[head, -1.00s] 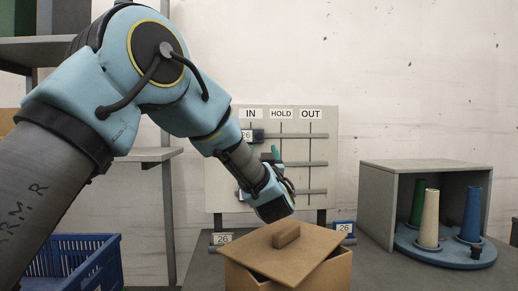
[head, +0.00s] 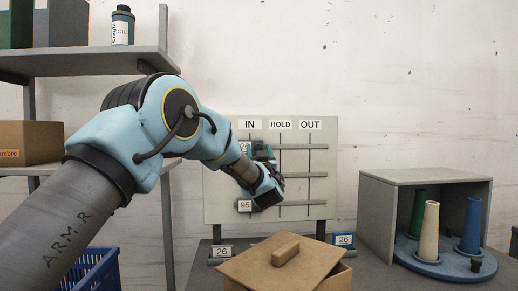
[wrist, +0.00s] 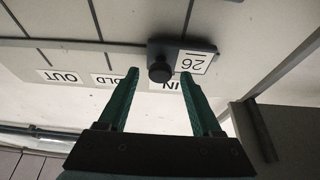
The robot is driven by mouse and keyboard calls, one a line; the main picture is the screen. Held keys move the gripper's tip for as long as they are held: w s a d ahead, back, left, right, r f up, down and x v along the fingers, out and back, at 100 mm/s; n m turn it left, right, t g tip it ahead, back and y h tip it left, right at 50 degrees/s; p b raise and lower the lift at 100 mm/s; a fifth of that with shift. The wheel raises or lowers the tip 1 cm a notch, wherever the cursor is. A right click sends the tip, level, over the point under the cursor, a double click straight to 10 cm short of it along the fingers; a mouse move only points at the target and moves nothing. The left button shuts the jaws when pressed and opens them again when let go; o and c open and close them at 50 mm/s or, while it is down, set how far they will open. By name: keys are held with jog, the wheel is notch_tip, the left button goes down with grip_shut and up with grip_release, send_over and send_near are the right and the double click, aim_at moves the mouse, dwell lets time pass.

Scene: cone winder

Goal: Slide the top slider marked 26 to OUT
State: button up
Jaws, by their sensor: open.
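The top slider (head: 257,147) sits at the IN end of the top rail on the pale board. Its white tag marked 26 (wrist: 196,62) and round dark knob (wrist: 160,68) show in the wrist view, where the board appears upside down. My gripper (wrist: 159,76) is open, with one green fingertip on each side of the knob and no clear contact visible. In the head view my gripper (head: 266,154) partly covers this slider. The OUT label (head: 310,125) is at the board's upper right, past HOLD (head: 281,125).
A lower slider marked 95 (head: 245,206) is at IN on the bottom rail. My arm hides the middle rail's left part. The top rail (head: 300,147) looks clear toward OUT. A lidded box (head: 280,262) stands in front, and a cabinet with cones (head: 425,176) stands right.

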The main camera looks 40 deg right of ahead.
jog(key=shift+c, duration=0.2)
grip_shut()
dwell(0.4)
dwell(0.9)
